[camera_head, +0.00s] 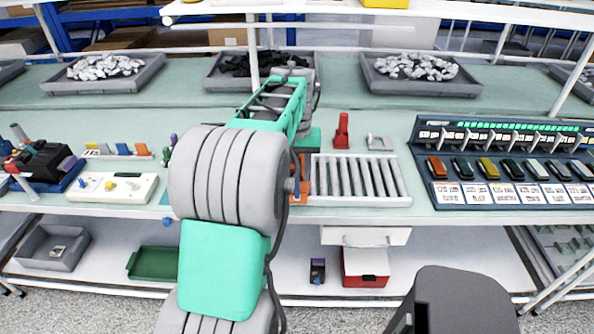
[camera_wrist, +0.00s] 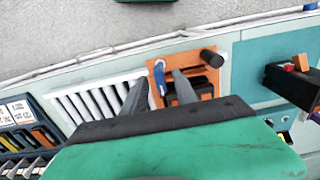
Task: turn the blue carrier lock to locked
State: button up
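The blue carrier lock (camera_wrist: 160,78) is a small blue lever at the edge of an orange carrier (camera_wrist: 183,58). The carrier holds a dark block (camera_wrist: 205,84) and has a black knob (camera_wrist: 210,56). In the wrist view my gripper (camera_wrist: 161,77) is open, with one finger on each side of the blue lever. I cannot tell whether either finger touches it.
A roller rack (camera_head: 358,178) adjoins the carrier. A breaker panel (camera_head: 505,165) stands at the right, and a white box (camera_head: 115,188) with coloured buttons at the left. A red clamp-like part (camera_head: 342,132) stands behind the rack. Grey bins (camera_head: 105,72) line the back.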

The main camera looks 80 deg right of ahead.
grip_shut()
dwell(0.4)
